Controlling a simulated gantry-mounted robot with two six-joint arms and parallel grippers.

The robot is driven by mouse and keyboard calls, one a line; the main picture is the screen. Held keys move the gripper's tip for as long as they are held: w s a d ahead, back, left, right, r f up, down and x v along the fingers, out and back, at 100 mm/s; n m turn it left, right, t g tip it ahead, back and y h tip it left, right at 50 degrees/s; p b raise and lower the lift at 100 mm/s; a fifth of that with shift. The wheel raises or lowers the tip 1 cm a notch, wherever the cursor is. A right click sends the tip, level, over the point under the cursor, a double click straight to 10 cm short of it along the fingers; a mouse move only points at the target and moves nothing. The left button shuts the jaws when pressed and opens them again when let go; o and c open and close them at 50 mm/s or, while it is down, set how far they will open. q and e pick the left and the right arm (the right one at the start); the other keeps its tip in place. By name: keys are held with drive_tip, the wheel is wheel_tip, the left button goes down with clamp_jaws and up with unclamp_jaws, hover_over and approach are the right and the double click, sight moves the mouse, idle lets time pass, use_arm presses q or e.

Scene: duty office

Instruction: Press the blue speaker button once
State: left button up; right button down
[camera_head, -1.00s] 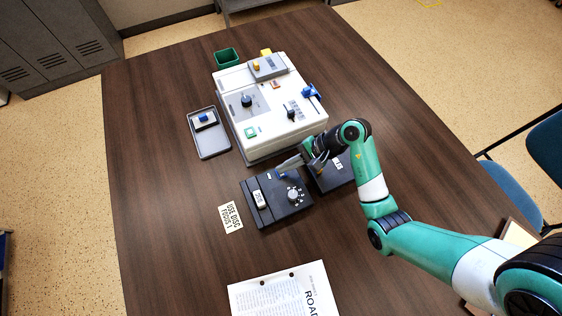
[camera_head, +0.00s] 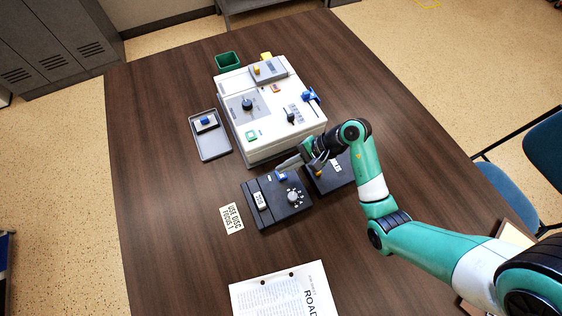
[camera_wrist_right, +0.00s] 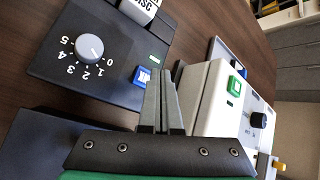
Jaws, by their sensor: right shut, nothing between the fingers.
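The blue button (camera_head: 282,177) sits on the top edge of a dark control box (camera_head: 262,216) with a round numbered dial (camera_head: 292,196). In the right wrist view the blue button (camera_wrist_right: 142,76) is in clear sight, with a small green indicator (camera_wrist_right: 154,59) near it. My right gripper (camera_head: 280,164) is shut and empty, just beyond the button on the side of the white machine. In the wrist view its fingertips (camera_wrist_right: 168,78) are beside the button, apart from it in the picture. My left gripper is not in view.
A white machine (camera_head: 267,133) with knobs and a green button stands behind the box. A second dark box (camera_head: 325,183) lies under my right wrist. A grey tray (camera_head: 212,146), a note card (camera_head: 231,218) and a printed sheet (camera_head: 270,295) lie around. The table's left side is clear.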

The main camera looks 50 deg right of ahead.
wheel_tip(320, 180, up, 5)
drive_tip(key=p, duration=0.4)
drive_tip(key=shift+f, duration=0.1)
idle(0.4)
